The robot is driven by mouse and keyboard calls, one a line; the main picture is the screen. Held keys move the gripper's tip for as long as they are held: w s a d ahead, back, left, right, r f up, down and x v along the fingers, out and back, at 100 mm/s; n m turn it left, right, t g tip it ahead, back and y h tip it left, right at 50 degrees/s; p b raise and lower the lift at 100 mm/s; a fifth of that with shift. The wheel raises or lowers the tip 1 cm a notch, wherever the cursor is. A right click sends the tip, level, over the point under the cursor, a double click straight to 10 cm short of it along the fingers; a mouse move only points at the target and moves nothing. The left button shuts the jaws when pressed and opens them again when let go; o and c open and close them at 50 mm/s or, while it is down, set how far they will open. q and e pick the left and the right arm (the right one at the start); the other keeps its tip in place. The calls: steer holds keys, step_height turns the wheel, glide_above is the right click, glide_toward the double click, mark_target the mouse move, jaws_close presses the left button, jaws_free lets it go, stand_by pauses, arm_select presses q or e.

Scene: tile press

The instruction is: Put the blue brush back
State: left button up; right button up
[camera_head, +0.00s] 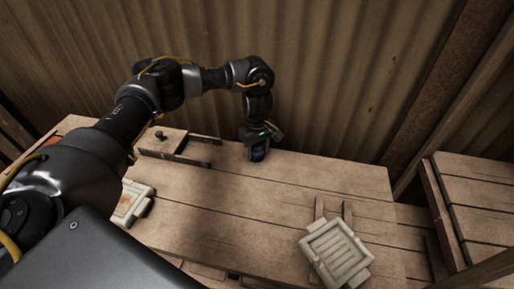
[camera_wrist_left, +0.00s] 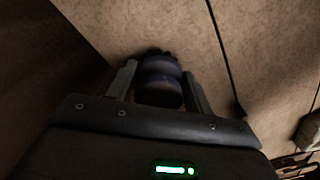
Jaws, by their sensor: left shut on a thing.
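My left gripper (camera_head: 258,156) is at the back edge of the wooden table, close to the corrugated wall and pointing down. In the left wrist view, its two fingers stand either side of the dark blue brush (camera_wrist_left: 160,80), and the gripper is shut on it. The brush shows as a rounded, dark blue body with a dark tip at its far end. In the head view the brush is mostly hidden by the gripper. I cannot tell whether the brush touches the tabletop. My right gripper is not in view.
The plank table (camera_head: 240,200) has free room in its middle. A wooden block with a knob (camera_head: 160,142) stands left of the gripper. A pale tile mould (camera_head: 335,252) lies at the front right, another pale mould (camera_head: 132,203) at the left. A wooden crate (camera_head: 480,205) stands at the right.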

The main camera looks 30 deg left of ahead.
mark_target(257, 145)
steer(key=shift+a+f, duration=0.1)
arm_select(q)
steer(key=shift+f, duration=0.15)
steer(key=o, duration=0.9)
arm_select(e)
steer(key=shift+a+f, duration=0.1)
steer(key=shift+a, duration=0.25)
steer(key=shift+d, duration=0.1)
arm_select(q)
steer(key=shift+r, duration=0.35)
step_height(257, 145, up, 12)
steer(key=shift+f, duration=0.15)
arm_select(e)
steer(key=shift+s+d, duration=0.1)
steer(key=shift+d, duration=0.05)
